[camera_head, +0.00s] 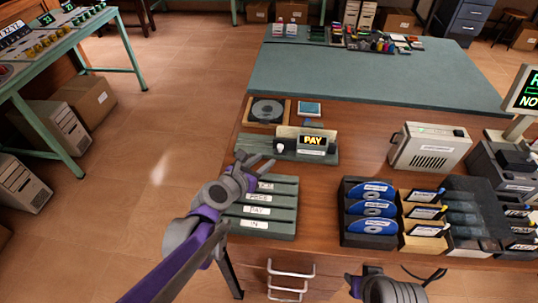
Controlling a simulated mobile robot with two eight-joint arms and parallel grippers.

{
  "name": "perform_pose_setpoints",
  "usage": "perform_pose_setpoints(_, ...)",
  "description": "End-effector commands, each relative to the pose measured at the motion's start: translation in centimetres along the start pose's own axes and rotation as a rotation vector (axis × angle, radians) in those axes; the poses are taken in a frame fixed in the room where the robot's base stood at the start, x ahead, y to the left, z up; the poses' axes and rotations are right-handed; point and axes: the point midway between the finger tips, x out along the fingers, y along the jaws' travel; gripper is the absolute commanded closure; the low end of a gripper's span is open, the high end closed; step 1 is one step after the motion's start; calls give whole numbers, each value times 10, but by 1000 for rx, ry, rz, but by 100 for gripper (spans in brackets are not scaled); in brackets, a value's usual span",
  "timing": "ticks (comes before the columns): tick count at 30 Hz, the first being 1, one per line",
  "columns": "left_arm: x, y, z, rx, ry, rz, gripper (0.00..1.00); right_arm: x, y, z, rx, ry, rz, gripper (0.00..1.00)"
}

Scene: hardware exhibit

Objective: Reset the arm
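My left arm, purple and grey, reaches in from the lower left over the wooden desk's left edge. Its gripper (256,162) has its two dark fingers spread apart with nothing seen between them. It is above the green slotted rack (268,207) with white labels and just in front of the stand with the "PAY" sign (313,143). Of my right arm, only a grey rounded part with a dark piece shows at the bottom edge, right of centre. Whether its fingers are open is not clear.
The desk (345,165) holds a black rack of blue discs (371,209), a card tray (424,228), a beige box (429,147) and a disc in a wooden tray (267,111). A green table (370,75) stands behind. Floor (165,125) to the left is open.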

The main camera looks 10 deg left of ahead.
Motion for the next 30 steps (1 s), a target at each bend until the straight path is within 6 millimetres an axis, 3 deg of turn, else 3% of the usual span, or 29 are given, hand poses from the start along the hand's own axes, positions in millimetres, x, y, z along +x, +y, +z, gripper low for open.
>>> perform_pose_setpoints(20, -8, -1, 0, 23, 4, -2, 62, -2, 0, -1, 0, 1, 0, 63)
perform_pose_setpoints(23, -20, -6, 2, 163, 31, -17, 62, -8, 0, -4, 0, 3, 0, 63)
perform_pose_setpoints(25, -35, -12, 2, 353, 67, -40, 62, -15, 0, -8, 0, 5, 0, 63)
perform_pose_setpoints(30, -88, -27, -10, 1019, 194, -162, 62, -36, 0, -22, 0, 13, 0, 63)
